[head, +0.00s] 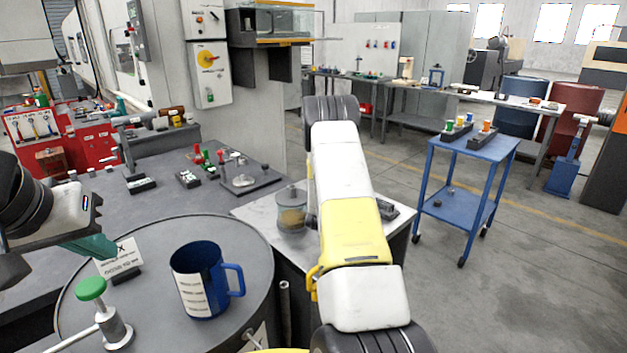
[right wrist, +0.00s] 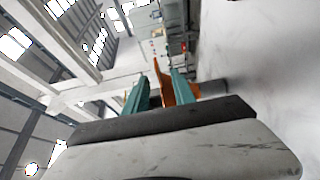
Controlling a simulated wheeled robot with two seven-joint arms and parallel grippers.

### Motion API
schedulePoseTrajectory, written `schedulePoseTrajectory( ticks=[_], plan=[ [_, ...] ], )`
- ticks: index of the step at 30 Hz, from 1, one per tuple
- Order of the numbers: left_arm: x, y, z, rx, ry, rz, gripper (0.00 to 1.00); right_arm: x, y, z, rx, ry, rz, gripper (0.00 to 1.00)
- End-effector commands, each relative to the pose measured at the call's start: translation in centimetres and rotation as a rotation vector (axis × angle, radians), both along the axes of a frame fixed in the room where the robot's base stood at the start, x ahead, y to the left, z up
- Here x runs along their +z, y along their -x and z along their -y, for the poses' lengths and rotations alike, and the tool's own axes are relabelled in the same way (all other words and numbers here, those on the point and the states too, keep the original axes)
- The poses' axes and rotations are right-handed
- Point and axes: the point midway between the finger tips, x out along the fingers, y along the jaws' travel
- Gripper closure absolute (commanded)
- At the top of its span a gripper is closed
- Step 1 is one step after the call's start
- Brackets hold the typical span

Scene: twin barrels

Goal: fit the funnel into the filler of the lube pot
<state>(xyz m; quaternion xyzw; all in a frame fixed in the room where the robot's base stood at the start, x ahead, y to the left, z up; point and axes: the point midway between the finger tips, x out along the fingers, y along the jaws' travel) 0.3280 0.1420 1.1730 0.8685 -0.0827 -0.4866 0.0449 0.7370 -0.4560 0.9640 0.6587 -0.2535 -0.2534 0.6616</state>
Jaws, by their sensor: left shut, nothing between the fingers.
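My left gripper (head: 112,247), with teal fingers, is shut and empty above the near drum at the left. In the right wrist view, the teal fingers of my right gripper (right wrist: 160,85) are closed about an orange piece that looks like the funnel (right wrist: 166,84); its full shape is hidden. In the head view my right arm hides its own gripper and the funnel. A clear jar with amber contents, likely the lube pot (head: 291,212), stands upright on the small grey table just left of my right arm. Its filler cannot be made out clearly.
A blue jug (head: 198,280) and a green-knobbed fitting (head: 92,290) stand on the drum top (head: 150,240). A dark plate with small parts (head: 243,182) lies on the bench behind. A blue cart (head: 468,150) stands at the right, with clear floor around it.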

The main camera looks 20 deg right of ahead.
Motion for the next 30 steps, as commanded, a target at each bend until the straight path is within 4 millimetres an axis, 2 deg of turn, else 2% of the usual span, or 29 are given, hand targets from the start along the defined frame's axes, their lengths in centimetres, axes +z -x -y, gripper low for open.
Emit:
schedulePoseTrajectory(
  ticks=[12,20,21,25,26,30],
  plan=[
    [0.0,0.0,0.0,0.0,0.0,0.0,1.0,0.0,-4.1,3.6,0.001,-0.003,0.003,0.69],
    [0.0,0.0,0.0,0.0,0.0,0.0,1.0,0.0,-4.4,3.9,0.002,-0.004,0.001,0.69],
    [0.0,0.0,0.0,0.0,0.0,0.0,1.0,0.0,-4.4,3.9,0.002,-0.004,0.001,0.71],
    [0.0,0.0,0.0,0.0,0.0,0.0,1.0,0.0,-4.4,3.9,0.002,-0.004,0.001,0.97],
    [0.0,0.0,0.0,0.0,0.0,0.0,1.0,0.0,-4.4,3.9,0.002,-0.004,0.001,1.0],
    [0.0,0.0,0.0,0.0,0.0,0.0,1.0,0.0,-4.4,3.9,0.002,-0.004,0.001,1.0]
  ],
)
